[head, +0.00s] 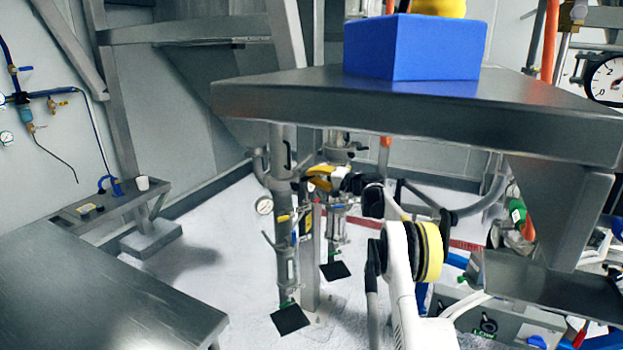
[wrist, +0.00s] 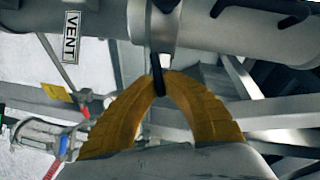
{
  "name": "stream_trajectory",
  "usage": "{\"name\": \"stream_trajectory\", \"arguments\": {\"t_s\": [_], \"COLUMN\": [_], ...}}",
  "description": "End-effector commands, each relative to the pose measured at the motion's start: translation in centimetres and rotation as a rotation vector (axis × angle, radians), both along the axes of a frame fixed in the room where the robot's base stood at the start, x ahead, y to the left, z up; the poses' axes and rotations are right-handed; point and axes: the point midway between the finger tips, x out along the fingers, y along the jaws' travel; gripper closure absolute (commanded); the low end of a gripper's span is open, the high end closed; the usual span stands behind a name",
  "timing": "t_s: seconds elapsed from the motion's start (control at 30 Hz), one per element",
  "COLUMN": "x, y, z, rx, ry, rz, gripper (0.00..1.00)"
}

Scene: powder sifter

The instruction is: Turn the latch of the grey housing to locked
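The grey housing (head: 282,180) looks to be the upright grey metal pipe assembly in the middle of the head view. In the wrist view its grey body (wrist: 215,28) runs across the top, with a lighter band and a small tab pointing down at my fingers. A thin black latch lever (wrist: 158,72) hangs at that tab. My gripper's orange fingers (wrist: 160,80) arch together, with their tips closed around the lever's lower part. In the head view my gripper (head: 310,178) is at the pipe's right side, small and partly hidden. The latch's exact angle is hard to read.
A metal shelf (head: 400,105) with a blue block (head: 415,47) overhangs the upper right. A metal table (head: 90,290) fills the lower left. A VENT label (wrist: 71,36) and a red-handled valve (wrist: 86,110) show left in the wrist view. Other pipes stand close by.

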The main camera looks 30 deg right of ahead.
Motion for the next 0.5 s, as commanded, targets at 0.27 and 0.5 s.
{"name": "stream_trajectory", "arguments": {"t_s": [0.27, 0.5], "x": [0.01, 0.01], "y": [-0.06, -0.07], "z": [-0.42, -0.46], "rx": [0.197, 0.296], "ry": [0.0, -0.001], "rz": [0.0, 0.0], "gripper": [1.0, 1.0]}}
